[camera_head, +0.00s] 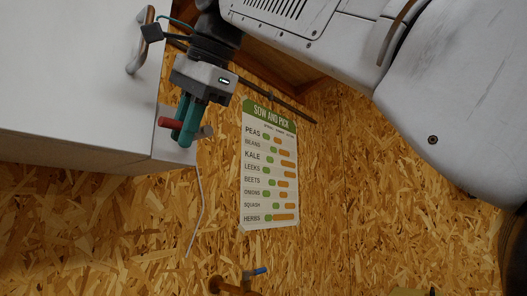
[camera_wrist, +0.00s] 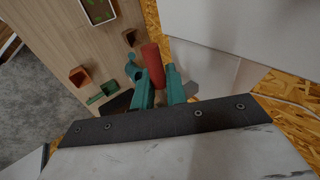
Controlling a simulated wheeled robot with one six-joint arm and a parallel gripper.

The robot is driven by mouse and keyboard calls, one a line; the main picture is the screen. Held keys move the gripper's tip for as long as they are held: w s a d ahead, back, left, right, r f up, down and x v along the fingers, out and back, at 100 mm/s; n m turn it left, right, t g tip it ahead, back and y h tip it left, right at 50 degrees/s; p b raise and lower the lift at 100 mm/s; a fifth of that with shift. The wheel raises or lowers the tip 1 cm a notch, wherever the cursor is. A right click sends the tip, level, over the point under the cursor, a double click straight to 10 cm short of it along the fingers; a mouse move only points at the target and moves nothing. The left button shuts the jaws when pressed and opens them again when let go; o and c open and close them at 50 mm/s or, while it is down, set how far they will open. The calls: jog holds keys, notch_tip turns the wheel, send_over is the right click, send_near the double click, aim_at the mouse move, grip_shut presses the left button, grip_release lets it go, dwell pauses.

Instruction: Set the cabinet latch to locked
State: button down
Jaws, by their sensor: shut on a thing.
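The white cabinet (camera_head: 75,85) fills the upper left of the head view; its pale side also shows in the wrist view (camera_wrist: 240,35). The latch's red handle (camera_head: 169,124) is at the cabinet's lower right corner. In the wrist view the red handle (camera_wrist: 153,65) is a short cylinder sticking out from between the teal fingers. My gripper (camera_head: 187,128), also in the wrist view (camera_wrist: 155,80), is shut on this handle. A grey round piece (camera_head: 207,130) shows just beside the fingers. The fingers hide the latch's base, so its setting cannot be told.
A grey door handle (camera_head: 135,55) sticks out from the cabinet close to my wrist. A planting poster (camera_head: 269,165) hangs on the chipboard wall. A pale cord (camera_head: 198,215) hangs below the cabinet. Small boxes, including an orange one (camera_wrist: 80,77), sit on the wooden bench (camera_wrist: 50,40).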

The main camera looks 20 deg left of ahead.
jog(key=shift+r+g, duration=0.15)
jog(key=shift+g, duration=0.15)
dwell(0.4)
jog(key=c, duration=1.5)
grip_release()
jog(key=shift+w, duration=0.15)
jog(key=shift+d+r, duration=0.1)
